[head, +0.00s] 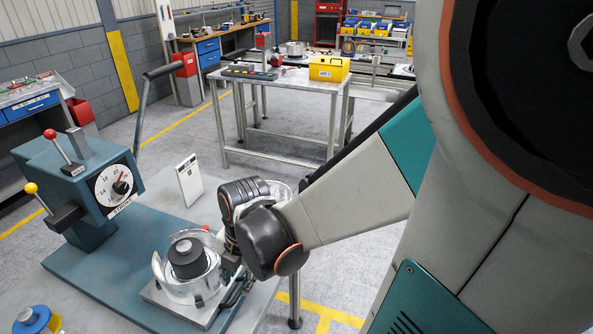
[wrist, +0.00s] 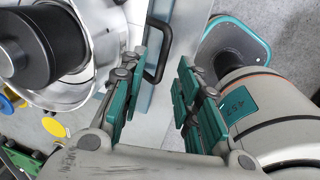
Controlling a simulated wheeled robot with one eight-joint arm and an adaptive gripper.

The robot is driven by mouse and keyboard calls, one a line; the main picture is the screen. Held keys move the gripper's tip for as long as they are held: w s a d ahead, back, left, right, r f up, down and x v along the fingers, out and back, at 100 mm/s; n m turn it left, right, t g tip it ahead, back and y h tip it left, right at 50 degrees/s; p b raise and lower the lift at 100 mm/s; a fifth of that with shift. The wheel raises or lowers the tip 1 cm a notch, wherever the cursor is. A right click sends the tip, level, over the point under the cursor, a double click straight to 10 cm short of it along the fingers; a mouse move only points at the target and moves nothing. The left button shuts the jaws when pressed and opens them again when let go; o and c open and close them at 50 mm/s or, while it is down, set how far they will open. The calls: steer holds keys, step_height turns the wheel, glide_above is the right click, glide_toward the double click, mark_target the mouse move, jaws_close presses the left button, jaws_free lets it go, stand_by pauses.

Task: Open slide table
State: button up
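The slide table (head: 170,304) is a silver plate low on the blue-teal bench. A round metal housing (head: 207,286) with a dark cylinder (head: 188,258) stands on it; both also show at the upper left of the wrist view. A black bar handle (wrist: 163,58) shows in the wrist view, fixed at the plate's edge. My gripper (wrist: 162,66) is open, with its green-padded fingers apart. The handle lies ahead of the gap, nearer the left finger; I cannot tell whether they touch. In the head view my wrist hides most of the gripper, beside the plate's right side.
A teal press (head: 90,190) with a dial and knobbed levers stands left on the bench. A white sign (head: 190,178) stands behind the slide table. A metal table (head: 290,82) with a yellow box (head: 329,68) is farther back. Grey floor between is clear.

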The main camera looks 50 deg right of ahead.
steer(key=shift+s+d+r, duration=0.1)
steer(key=shift+s+r, duration=0.1)
steer(key=shift+r, duration=0.45)
steer(key=shift+s+a+r, duration=0.1)
steer(key=shift+s+r, duration=0.15)
steer(key=shift+r, duration=0.35)
steer(key=shift+s+d+r, duration=0.1)
steer(key=shift+s+r, duration=0.1)
steer(key=shift+r, duration=0.45)
steer(key=shift+f, duration=0.1)
